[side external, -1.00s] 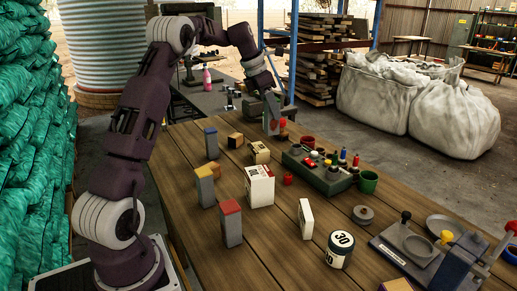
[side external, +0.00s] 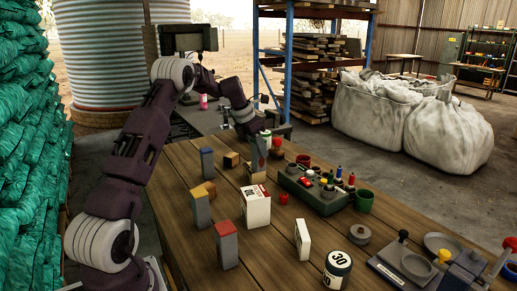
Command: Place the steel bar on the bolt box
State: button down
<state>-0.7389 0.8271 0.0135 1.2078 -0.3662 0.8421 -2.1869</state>
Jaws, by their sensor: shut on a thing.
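My gripper (side external: 257,143) is at the back middle of the table, jaws pointing down. It is shut on a slim grey piece that looks like the steel bar (side external: 258,158), held roughly upright; its edges are hard to tell from my fingers. A small cardboard box with a dark label (side external: 251,178), which may be the bolt box, stands just below and in front of the gripper. Whether the grey piece touches this box cannot be told. A larger white box with a red and black label (side external: 257,209) stands nearer the camera.
Upright grey blocks with blue (side external: 207,164), yellow (side external: 200,208) and red tops (side external: 227,246) stand at left. A grey-green tray of small items (side external: 325,201) and a green cup (side external: 364,200) are at right. A white-and-black "30" tin (side external: 337,270) stands in front.

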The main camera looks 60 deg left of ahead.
jog(key=c, duration=0.9)
grip_release()
jog(key=shift+f, duration=0.1)
